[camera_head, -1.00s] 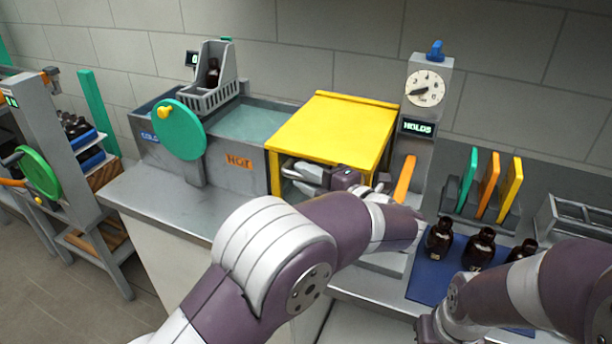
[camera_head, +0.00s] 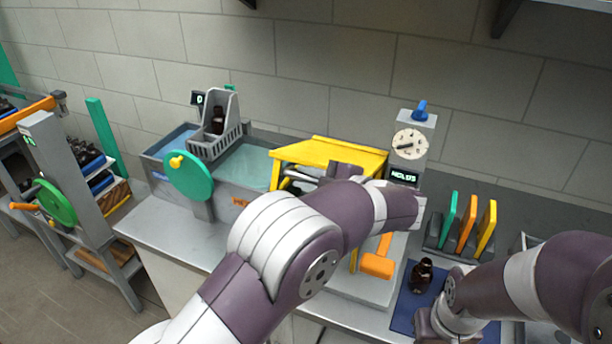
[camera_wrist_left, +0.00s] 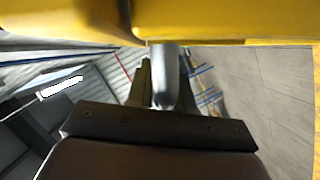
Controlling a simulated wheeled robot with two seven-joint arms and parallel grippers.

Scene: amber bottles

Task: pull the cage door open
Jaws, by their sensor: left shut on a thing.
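The cage (camera_head: 278,178) is the yellow-framed box at the right end of the water tank. Its yellow door (camera_head: 330,152) is tilted up at the front, with its rear edge along the back. My left gripper (camera_head: 308,178) is at the door's front, partly hidden by my own arm. In the left wrist view my left gripper (camera_wrist_left: 162,95) is shut on a grey handle bar (camera_wrist_left: 163,65) directly below the yellow door (camera_wrist_left: 220,20). My right gripper (camera_head: 428,326) is partly visible low in the head view, by the blue mat; its jaws cannot be made out.
A teal wheel (camera_head: 188,176) stands at the tank's front. A dial post (camera_head: 410,145) stands right of the cage, with an orange lever (camera_head: 378,265) in front. A dark bottle (camera_head: 422,276) stands on the blue mat (camera_head: 402,312). Coloured paddles (camera_head: 467,225) stand behind.

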